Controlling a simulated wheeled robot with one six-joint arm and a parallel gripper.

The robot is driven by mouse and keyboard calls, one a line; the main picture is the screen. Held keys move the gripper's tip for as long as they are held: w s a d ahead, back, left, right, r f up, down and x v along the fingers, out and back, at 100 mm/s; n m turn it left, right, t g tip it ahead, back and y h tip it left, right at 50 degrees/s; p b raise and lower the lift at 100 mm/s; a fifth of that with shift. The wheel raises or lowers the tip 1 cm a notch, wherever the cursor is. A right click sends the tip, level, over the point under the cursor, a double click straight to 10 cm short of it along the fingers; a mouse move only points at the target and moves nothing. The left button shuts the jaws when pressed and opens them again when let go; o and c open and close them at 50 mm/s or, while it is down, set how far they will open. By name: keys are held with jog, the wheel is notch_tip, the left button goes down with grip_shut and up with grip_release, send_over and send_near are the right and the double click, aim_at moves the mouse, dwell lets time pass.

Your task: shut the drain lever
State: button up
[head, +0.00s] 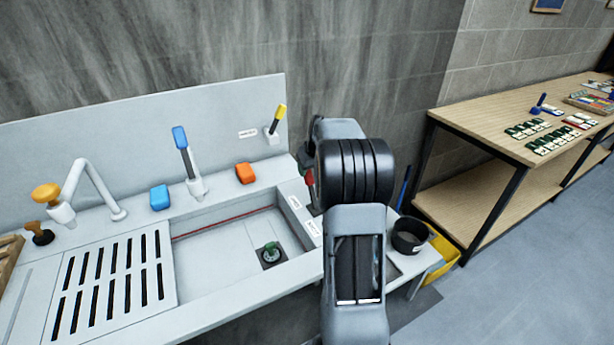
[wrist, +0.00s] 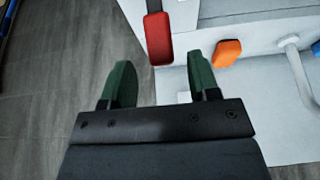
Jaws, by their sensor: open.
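A red lever handle (wrist: 158,38) shows in the wrist view at the right end of the sink unit. It lies ahead of my gripper (wrist: 160,82), in line with the gap between the green fingers and apart from them. My gripper is open and empty. In the head view a bit of the red handle (head: 309,178) shows beside my arm, which hides most of that area. A blue-handled lever (head: 181,139) and a yellow-handled lever (head: 279,114) stand up along the back of the sink. I cannot read the small labels to tell which lever is the drain's.
The sink basin (head: 215,243) has a green-topped drain (head: 270,253). Orange (head: 246,173) and blue (head: 159,197) blocks sit on the back ledge. A faucet (head: 92,180) stands left. A black cup (head: 409,236) and yellow bin (head: 441,258) are right, before a wooden table (head: 480,112).

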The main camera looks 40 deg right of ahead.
aim_at(309, 173)
jog(key=shift+p+x, duration=0.35)
jog(key=shift+x, duration=2.55)
grip_shut()
